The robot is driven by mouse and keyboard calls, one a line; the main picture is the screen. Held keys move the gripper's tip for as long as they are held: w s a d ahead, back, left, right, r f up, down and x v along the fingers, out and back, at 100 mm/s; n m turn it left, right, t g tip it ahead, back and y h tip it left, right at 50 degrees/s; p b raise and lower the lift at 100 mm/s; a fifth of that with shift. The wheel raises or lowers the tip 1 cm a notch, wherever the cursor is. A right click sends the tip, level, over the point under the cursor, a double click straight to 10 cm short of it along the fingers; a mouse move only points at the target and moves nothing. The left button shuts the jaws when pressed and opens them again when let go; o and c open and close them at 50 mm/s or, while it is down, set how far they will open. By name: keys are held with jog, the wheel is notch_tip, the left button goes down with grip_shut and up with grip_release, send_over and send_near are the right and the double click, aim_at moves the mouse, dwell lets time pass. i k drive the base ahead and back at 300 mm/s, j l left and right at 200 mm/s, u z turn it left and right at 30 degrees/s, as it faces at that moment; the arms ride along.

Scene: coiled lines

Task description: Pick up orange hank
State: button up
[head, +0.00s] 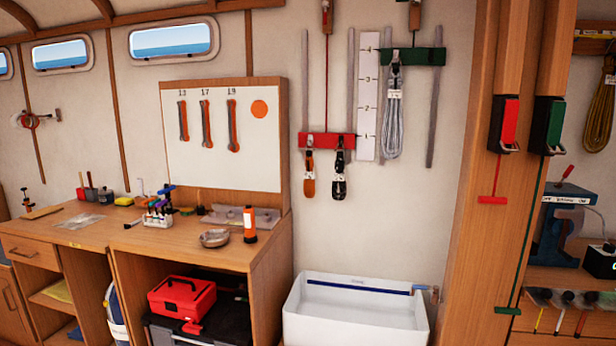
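A small orange hank (309,180) with dark upper wraps and a white tag hangs from a hook at the left end of the red bar (326,139) on the wall. A black-and-white hank (339,178) hangs from the same bar, just to its right. A longer grey hank (393,115) with a white tag hangs from the green bar (412,56), higher and further right. My gripper is not in view.
A white sink (357,318) stands below the hanging hanks. The wooden workbench (190,255) at left holds an orange bottle (250,224) and a metal bowl (214,238). A wooden post (478,250) stands at right. The wall between sink and hanks is bare.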

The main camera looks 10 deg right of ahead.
aim_at(309, 176)
jog(key=z, duration=0.2)
jog(key=i+j+z, duration=0.15)
jog(key=i+z, duration=0.2)
jog(key=i+j+z, duration=0.35)
jog(key=k+l, duration=0.05)
jog(key=l, duration=0.05)
